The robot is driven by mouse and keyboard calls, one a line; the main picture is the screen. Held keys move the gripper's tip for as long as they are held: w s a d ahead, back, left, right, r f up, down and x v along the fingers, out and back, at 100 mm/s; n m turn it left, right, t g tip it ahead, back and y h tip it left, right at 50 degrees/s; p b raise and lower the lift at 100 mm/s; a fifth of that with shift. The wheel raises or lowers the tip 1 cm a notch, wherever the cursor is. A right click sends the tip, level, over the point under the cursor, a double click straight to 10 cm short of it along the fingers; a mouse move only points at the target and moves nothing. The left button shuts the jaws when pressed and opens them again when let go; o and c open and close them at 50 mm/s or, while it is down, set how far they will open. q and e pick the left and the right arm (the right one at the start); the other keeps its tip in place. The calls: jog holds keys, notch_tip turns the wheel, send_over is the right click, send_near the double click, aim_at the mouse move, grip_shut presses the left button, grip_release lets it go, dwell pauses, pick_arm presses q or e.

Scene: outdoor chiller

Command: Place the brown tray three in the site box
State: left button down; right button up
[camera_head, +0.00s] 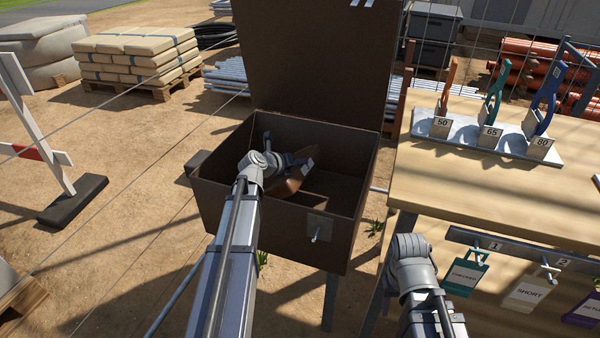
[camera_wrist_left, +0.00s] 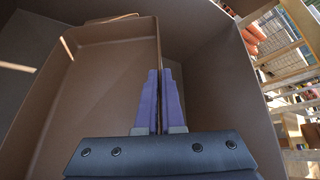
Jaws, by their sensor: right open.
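The brown site box (camera_head: 335,225) stands open with its lid (camera_head: 310,60) raised. My left gripper (camera_head: 290,162) reaches down inside it. The brown tray (camera_head: 290,182) is tilted inside the box, partly hidden by my arm. In the left wrist view my left gripper (camera_wrist_left: 159,75) has its purple fingers closed on the side wall of the brown tray (camera_wrist_left: 105,75). The tray is empty there, with the box wall (camera_wrist_left: 210,60) beside it. Whether the tray touches the box floor I cannot tell. Of my right arm only a wrist joint shows; its fingers are out of view.
A wooden table (camera_head: 480,185) stands right of the box, with a rack (camera_head: 470,140) of numbered holders. Tags hang from a rail (camera_head: 510,248) on its front. A barrier (camera_head: 40,140) stands at left, and pallet sacks (camera_head: 135,55) lie behind.

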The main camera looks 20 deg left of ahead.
pick_arm(q)
jog(key=shift+f+b, duration=0.6)
jog(key=shift+f, duration=0.45)
pick_arm(e)
jog(key=shift+f, duration=1.05)
pick_arm(q)
jog(key=shift+f, duration=0.1)
pick_arm(e)
jog(key=shift+f, duration=0.1)
pick_arm(q)
jog(key=shift+f, duration=0.15)
jog(key=c, duration=1)
grip_release()
jog(key=shift+c, duration=0.2)
pick_arm(e)
jog(key=shift+f, duration=0.1)
pick_arm(q)
jog(key=shift+r, duration=0.45)
jog(key=p+v, duration=0.5)
jog(key=v, duration=0.6)
jog(key=shift+s+p, duration=0.35)
jog(key=shift+s, duration=0.05)
pick_arm(e)
notch_tip(320, 180, up, 6)
